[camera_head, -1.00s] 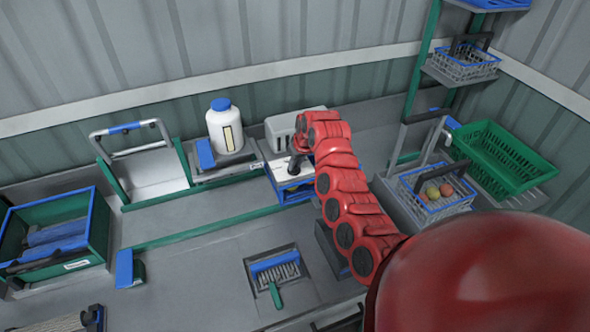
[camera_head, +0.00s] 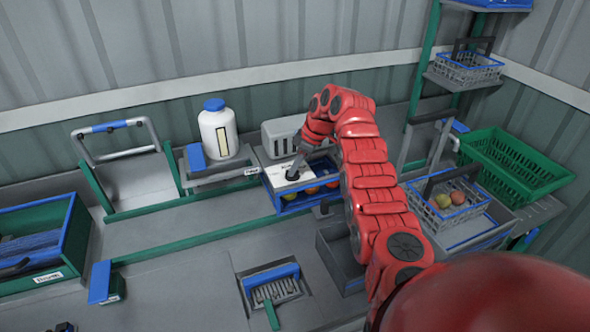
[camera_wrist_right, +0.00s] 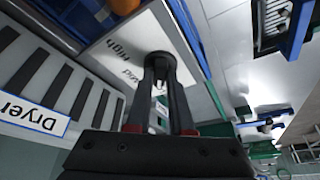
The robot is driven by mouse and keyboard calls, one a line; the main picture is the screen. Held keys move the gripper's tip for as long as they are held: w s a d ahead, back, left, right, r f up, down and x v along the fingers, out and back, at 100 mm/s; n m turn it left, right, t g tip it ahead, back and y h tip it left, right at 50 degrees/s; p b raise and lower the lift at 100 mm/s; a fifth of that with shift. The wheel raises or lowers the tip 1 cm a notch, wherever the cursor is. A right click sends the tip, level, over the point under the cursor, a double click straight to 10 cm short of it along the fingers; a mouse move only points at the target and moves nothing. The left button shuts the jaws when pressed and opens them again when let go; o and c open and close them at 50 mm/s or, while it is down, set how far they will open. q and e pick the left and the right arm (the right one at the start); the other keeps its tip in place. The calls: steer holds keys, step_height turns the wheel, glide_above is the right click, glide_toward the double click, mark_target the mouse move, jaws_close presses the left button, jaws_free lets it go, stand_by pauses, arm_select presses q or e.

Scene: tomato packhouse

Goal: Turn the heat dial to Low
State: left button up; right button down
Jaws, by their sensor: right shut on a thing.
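The dark heat dial (camera_wrist_right: 160,60) sits on a white panel (camera_wrist_right: 125,45) in the right wrist view. The panel carries the word "High" and, beside it, a partly covered label that seems to read "Med". I see no readable "Low" mark, and the dial's pointer is hidden. My right gripper (camera_wrist_right: 160,75) is shut on the dial, with one finger on each side. In the head view, my right gripper (camera_head: 293,172) reaches down onto the white panel (camera_head: 283,179) from the upper right. My left gripper is not in view.
A grey vented box labelled "Dryer" (camera_wrist_right: 32,115) stands beside the panel. Round fruit (camera_head: 312,190) sits in the blue-edged frame below it. A white jar with blue lid (camera_head: 218,132) stands left. A wire basket (camera_head: 440,215) and green crate (camera_head: 510,160) stand right.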

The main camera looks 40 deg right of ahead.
steer(key=shift+n+g+p, duration=0.3)
steer(key=shift+n, duration=0.4)
stand_by(0.8)
steer(key=c, duration=0.8)
jaws_free()
steer(key=shift+r, duration=0.1)
steer(key=shift+d+r+y, duration=0.15)
steer(key=shift+r+y, duration=0.1)
steer(key=shift+y, duration=0.05)
steer(key=v, duration=0.2)
steer(key=shift+s+d+r, duration=0.1)
steer(key=shift+r, duration=0.25)
steer(key=p+v, duration=0.8)
steer(key=v, duration=0.5)
steer(key=shift+s+r, duration=0.2)
steer(key=shift+r, duration=0.2)
